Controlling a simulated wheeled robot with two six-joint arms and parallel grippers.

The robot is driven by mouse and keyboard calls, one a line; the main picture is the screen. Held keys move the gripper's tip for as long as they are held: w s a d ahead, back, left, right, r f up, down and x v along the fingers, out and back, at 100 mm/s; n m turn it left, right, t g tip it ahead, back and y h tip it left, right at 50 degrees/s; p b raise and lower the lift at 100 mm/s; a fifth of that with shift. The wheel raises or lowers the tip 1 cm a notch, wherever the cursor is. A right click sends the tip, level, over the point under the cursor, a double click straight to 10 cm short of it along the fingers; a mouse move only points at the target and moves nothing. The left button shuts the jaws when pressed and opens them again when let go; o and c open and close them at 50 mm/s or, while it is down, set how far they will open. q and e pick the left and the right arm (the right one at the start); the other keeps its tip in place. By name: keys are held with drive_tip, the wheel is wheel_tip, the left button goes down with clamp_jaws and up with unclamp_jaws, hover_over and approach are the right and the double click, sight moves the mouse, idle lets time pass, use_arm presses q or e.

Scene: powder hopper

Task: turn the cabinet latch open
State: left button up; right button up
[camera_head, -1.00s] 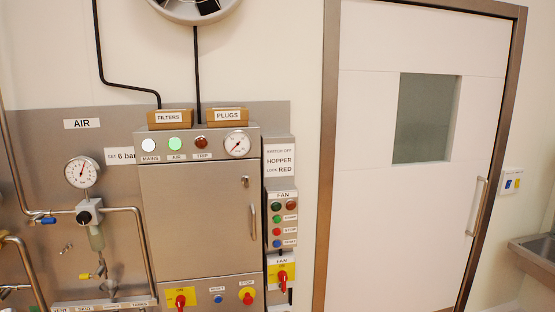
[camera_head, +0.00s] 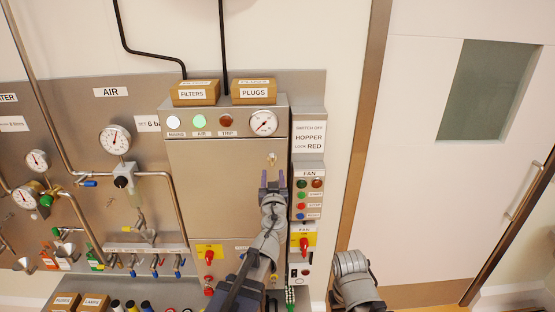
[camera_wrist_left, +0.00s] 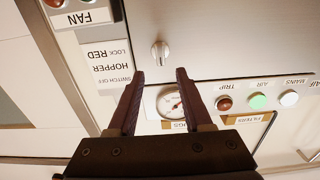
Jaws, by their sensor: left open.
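The cabinet (camera_head: 215,190) has a plain grey metal door. Its latch (camera_head: 271,158) is a small silver knob near the door's upper right edge. In the left wrist view, which is upside down, the latch (camera_wrist_left: 160,52) stands out from the door just beyond my fingertips, lined up between them. My left gripper (camera_head: 274,176) is open and empty, just below the latch in the head view and apart from it. It also shows in the left wrist view (camera_wrist_left: 160,76), both fingers spread. The door handle is hidden behind my left arm.
Above the door are lamps and a gauge (camera_head: 263,122), with the filters box (camera_head: 195,93) and plugs box (camera_head: 253,91) on top. The fan control box (camera_head: 308,190) sits close right of the latch. Red switches (camera_head: 304,243) are below.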

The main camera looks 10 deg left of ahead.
sight(272, 161)
use_arm(q)
drive_tip(key=x, duration=0.7)
drive_tip(key=shift+w+a+f, duration=0.1)
drive_tip(key=shift+w+a, duration=0.05)
drive_tip(key=shift+w, duration=0.25)
clamp_jaws()
